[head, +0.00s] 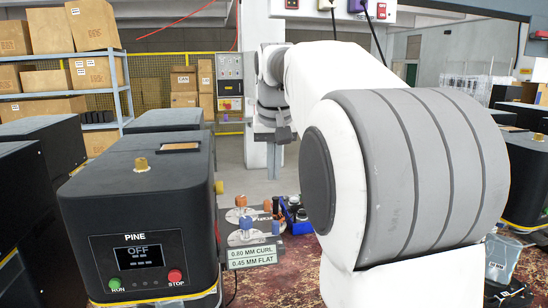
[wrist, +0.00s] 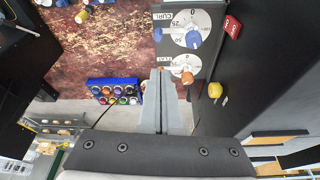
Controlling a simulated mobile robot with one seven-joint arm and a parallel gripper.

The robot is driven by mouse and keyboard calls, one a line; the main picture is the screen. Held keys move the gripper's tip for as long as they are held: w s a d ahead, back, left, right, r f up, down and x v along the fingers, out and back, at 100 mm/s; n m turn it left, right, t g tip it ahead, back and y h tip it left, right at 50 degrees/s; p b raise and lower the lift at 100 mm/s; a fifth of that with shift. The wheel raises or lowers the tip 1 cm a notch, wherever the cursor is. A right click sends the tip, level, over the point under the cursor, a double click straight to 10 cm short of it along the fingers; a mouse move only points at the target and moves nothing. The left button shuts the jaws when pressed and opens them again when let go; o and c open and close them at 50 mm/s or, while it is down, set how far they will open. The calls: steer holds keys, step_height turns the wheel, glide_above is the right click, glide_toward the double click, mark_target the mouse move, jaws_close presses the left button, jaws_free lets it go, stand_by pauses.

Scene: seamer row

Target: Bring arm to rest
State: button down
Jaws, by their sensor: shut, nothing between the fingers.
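My gripper (head: 283,134) hangs at the end of my raised arm, in the middle of the head view, with its fingers small and partly hidden there. In the wrist view the two grey fingers of my gripper (wrist: 160,74) lie together with nothing between them. Their tips appear beside the dial plate (wrist: 168,45); I cannot tell whether they touch it. The plate carries a blue knob (wrist: 193,39) and an orange knob (wrist: 187,78). My white and grey arm fills the right of the head view and hides what is behind it.
A black machine marked PINE (head: 137,215) stands at left, its display reading OFF. A blue rack of coloured pieces (wrist: 114,91) lies on the mottled red-brown bench (wrist: 115,40). Shelves with cardboard boxes (head: 58,80) stand behind. A control box (head: 230,88) hangs at the back.

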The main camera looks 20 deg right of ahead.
steer(key=s+a+f+n+t+y, duration=0.1)
steer(key=s+a+f, duration=0.1)
steer(key=s+a, duration=0.35)
steer(key=s+a+f+n, duration=0.1)
steer(key=s+a+f, duration=0.1)
steer(key=s, duration=0.7)
steer(key=s+a+f+n+t, duration=0.1)
steer(key=s+a+f+n, duration=0.1)
steer(key=s+f, duration=0.7)
steer(key=shift+s+a+f, duration=0.3)
steer(key=shift+s+a, duration=0.5)
steer(key=shift+a, duration=0.1)
